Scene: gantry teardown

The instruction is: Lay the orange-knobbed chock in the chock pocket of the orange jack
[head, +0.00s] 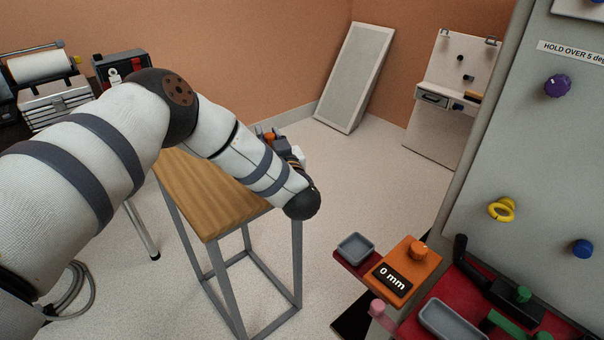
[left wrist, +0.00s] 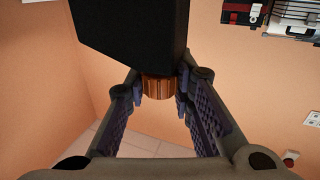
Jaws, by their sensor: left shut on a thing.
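My left gripper (head: 271,137) shows only in part behind my forearm, above the wooden table. In the left wrist view its fingers (left wrist: 160,90) are shut on the ribbed orange knob (left wrist: 159,87) of the chock. The chock's large black body (left wrist: 128,30) fills the top middle of that view. The orange jack (head: 389,282), with an orange knob on top and a "0 mm" label, stands at the lower right of the head view. An empty grey tray-like pocket (head: 356,246) sits beside it on its left. The chock is well away from the jack. My right gripper is not in view.
The wooden table (head: 207,195) stands left of the jack, with a floor gap between. A large grey panel (head: 530,150) with purple, yellow and blue knobs rises at the right. A second grey tray (head: 452,320) and green-knobbed parts lie on red at the lower right.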

